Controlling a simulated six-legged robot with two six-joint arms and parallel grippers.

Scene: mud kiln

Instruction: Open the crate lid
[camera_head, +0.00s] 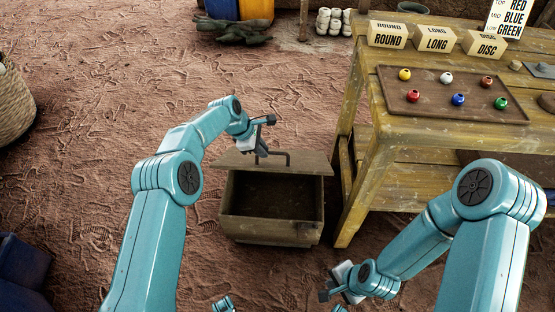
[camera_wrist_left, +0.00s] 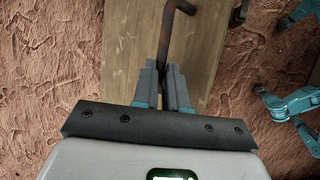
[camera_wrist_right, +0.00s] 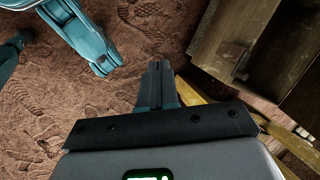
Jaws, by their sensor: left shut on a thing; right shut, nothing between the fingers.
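The wooden crate (camera_head: 270,231) stands on the ground left of the table, its dark interior visible from the front. Its plank lid (camera_head: 312,165) sits at the back of the opening, and a bent dark metal handle (camera_head: 287,156) is on it. My left gripper (camera_head: 260,152) is shut on the handle; the left wrist view shows its fingers (camera_wrist_left: 168,75) around the handle bar (camera_wrist_left: 168,40) over the lid (camera_wrist_left: 130,50). My right gripper (camera_head: 328,288) is shut and empty, low in front of the crate; the crate also shows in the right wrist view (camera_wrist_right: 220,35).
A wooden table (camera_head: 360,130) stands close to the crate's right, with a tray (camera_head: 430,119) of coloured beads and label blocks on it. A woven basket (camera_head: 12,105) is at the far left. Bare ground lies left of the crate.

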